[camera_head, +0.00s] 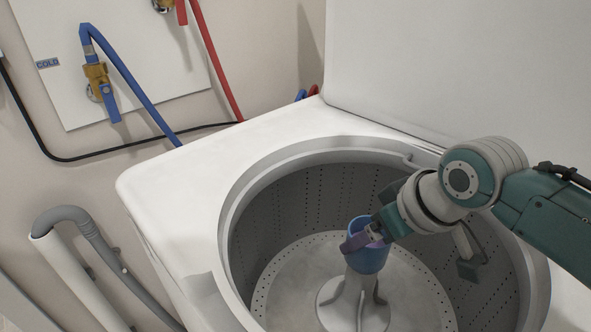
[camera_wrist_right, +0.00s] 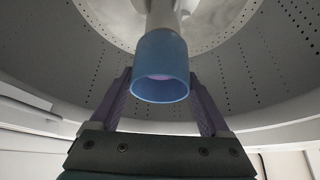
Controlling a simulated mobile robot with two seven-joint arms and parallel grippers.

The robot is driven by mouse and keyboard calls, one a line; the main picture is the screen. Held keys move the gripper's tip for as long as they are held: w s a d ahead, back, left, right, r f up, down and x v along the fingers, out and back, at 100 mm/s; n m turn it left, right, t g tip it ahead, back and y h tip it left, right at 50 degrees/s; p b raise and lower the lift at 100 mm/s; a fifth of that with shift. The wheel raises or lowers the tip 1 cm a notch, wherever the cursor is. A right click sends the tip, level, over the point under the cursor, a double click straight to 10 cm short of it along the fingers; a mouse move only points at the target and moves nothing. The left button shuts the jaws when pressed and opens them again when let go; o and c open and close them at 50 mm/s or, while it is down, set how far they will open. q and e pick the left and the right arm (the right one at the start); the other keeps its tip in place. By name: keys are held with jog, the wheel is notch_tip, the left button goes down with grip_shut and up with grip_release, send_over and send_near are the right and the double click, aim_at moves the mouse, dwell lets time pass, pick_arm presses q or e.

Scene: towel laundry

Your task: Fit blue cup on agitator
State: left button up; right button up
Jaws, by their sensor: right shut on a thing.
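The blue cup (camera_head: 366,259) is at the top of the pale grey agitator (camera_head: 345,300) inside the washer drum. In the right wrist view the cup (camera_wrist_right: 160,60) has its open rim toward the camera, and the agitator post (camera_wrist_right: 163,14) is directly behind it. The cup looks in line with the post; I cannot tell how far it sits down on it. My right gripper (camera_head: 367,236) is shut on the cup near its upper rim, with one purple finger on each side. My left gripper is not in view.
The top-loading washer (camera_head: 180,190) has its lid (camera_head: 470,70) raised behind. The drum's perforated wall (camera_head: 290,205) and rim surround my right wrist. Blue and red hoses and a grey drain pipe (camera_head: 85,225) are at the left, outside the washer. The drum's left side is clear.

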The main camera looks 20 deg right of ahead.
dwell(0.4)
jog(key=shift+s+p, duration=0.1)
jog(key=shift+p, duration=0.25)
dwell(0.5)
jog(key=shift+r+p, duration=0.1)
jog(key=shift+p, duration=0.2)
dwell(0.4)
jog(key=shift+f+b, duration=0.55)
jog(key=shift+f, duration=0.2)
jog(key=o, duration=1.2)
